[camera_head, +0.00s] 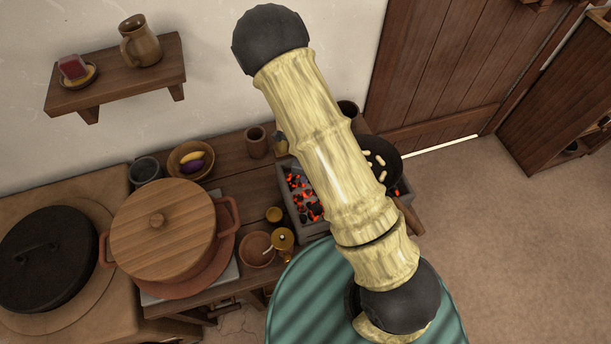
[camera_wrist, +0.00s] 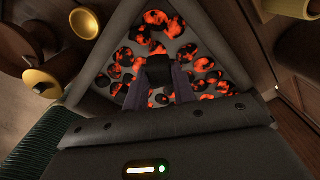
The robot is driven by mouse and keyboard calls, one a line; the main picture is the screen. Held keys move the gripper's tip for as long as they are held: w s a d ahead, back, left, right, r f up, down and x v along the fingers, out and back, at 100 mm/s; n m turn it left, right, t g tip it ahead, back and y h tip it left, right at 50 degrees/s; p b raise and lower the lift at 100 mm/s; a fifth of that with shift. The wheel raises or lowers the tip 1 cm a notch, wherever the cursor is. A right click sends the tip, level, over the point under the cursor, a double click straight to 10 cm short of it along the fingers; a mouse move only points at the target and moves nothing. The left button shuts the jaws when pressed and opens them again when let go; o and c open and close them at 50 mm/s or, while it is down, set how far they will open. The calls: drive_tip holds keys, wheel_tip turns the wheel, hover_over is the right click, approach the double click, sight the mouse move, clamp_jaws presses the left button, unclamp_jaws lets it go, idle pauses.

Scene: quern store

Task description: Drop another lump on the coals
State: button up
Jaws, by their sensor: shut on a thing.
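The grey brazier (camera_head: 291,207) stands on the wooden bench, with black and glowing orange coals (camera_head: 303,188) in it. My arm covers its middle in the head view. In the wrist view the glowing coals (camera_wrist: 199,64) fill the view beyond my gripper, inside the brazier's grey wall (camera_wrist: 88,63). My gripper (camera_wrist: 159,84) is shut on a dark lump (camera_wrist: 158,66), which shows between the fingers in front of the coals. How high it is above them I cannot tell. My gripper is hidden in the head view. A grey pot (camera_head: 146,170) with dark contents stands at the bench's left.
A black pan (camera_head: 385,157) with pale pieces sits at the brazier's right end. Floor (camera_head: 490,220) is clear at right.

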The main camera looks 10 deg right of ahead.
drive_tip(key=shift+f, duration=1.4)
drive_tip(key=shift+w+f+b, duration=0.1)
drive_tip(key=shift+f+b, duration=0.2)
drive_tip(key=shift+b, duration=0.15)
drive_tip(key=o, duration=1)
drive_tip(key=shift+o, duration=0.2)
drive_tip(key=shift+r, duration=0.1)
wheel_tip(320, 180, up, 12)
drive_tip(key=p, duration=0.3)
drive_tip(key=shift+r, duration=0.2)
drive_tip(key=shift+a, duration=0.1)
